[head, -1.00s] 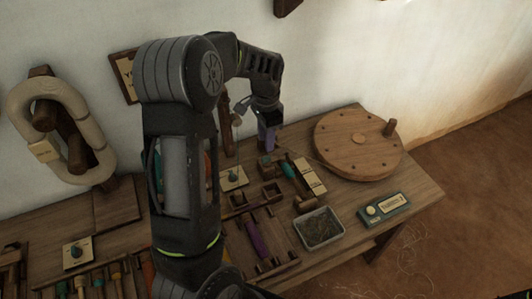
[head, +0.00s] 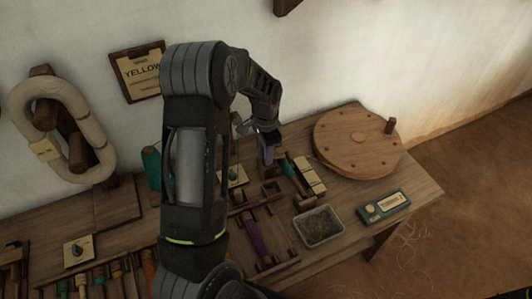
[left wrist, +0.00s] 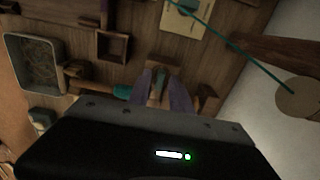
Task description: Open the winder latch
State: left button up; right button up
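The winder is a small wooden frame with a teal spool (head: 288,169) on the table, left of the pale blocks; the spool also shows in the left wrist view (left wrist: 122,91). My left gripper (head: 267,160) points down at the frame's left end. In the left wrist view its purple fingers (left wrist: 162,92) stand apart on either side of a small upright wooden piece (left wrist: 158,72), which I take to be the latch. I cannot tell whether the fingers touch it. The latch is hidden behind the gripper in the head view. My right gripper is not in view.
A round wooden disc (head: 345,140) with a peg stands at the back right. A grey tray of fibre (head: 320,226) and a teal device (head: 384,207) lie near the front edge. A purple shuttle-like piece (head: 254,236) lies left of the tray. A teal strand crosses the wrist view.

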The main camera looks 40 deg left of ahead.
pick_arm(q)
grip_shut()
jog(key=shift+n, duration=0.3)
dwell(0.4)
jog(key=n, duration=0.3)
jog(key=shift+b, duration=0.35)
jog(key=n, duration=0.3)
jog(key=shift+n, duration=0.4)
jog(key=n, duration=0.5)
jog(key=shift+r+n, duration=0.1)
jog(key=shift+n, duration=0.2)
jog(key=n+p, duration=0.1)
jog(key=n, duration=0.3)
jog(key=shift+n, duration=0.4)
